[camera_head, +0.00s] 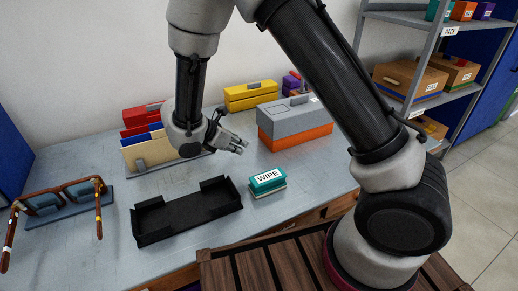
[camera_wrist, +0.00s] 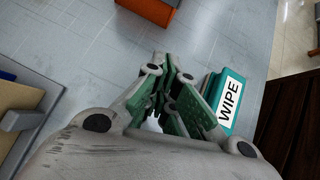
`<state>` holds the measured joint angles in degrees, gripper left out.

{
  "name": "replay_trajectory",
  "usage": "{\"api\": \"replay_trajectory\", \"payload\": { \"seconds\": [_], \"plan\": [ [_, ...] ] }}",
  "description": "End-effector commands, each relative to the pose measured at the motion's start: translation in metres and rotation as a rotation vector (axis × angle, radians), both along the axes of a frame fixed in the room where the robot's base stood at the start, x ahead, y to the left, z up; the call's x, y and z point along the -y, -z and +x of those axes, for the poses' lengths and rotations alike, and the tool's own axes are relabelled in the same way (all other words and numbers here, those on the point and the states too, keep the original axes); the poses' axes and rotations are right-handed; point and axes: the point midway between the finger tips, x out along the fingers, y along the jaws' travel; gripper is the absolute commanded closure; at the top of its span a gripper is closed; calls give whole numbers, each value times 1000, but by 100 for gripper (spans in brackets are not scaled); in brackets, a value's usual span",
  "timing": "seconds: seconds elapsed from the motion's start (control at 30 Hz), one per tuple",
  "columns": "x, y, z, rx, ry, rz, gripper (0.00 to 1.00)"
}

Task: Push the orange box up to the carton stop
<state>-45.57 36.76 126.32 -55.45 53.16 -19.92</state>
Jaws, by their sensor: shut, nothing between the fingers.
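The orange box (camera_head: 300,138) with a grey lid and handle stands on the grey worktop, right of centre in the head view. Its orange side (camera_wrist: 150,8) also shows at the top edge of the wrist view. My gripper (camera_head: 240,147) is shut and empty, low over the worktop, to the left of the box and apart from it. In the wrist view my gripper (camera_wrist: 172,80) points toward the box, with bare worktop between. I cannot pick out which thing is the carton stop; part of the worktop behind my arm is hidden.
A teal WIPE block (camera_head: 267,181) lies close to my gripper. Yellow boxes (camera_head: 250,96) stand behind. A shelf (camera_head: 420,100) with cartons is at right.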

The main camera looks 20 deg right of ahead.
Motion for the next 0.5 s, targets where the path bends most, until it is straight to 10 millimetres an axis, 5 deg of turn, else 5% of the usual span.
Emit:
{"api": "replay_trajectory", "payload": {
  "seconds": [0.5],
  "plan": [
    [66, 70, 27, -4, 9, -1, 100]
  ]
}}
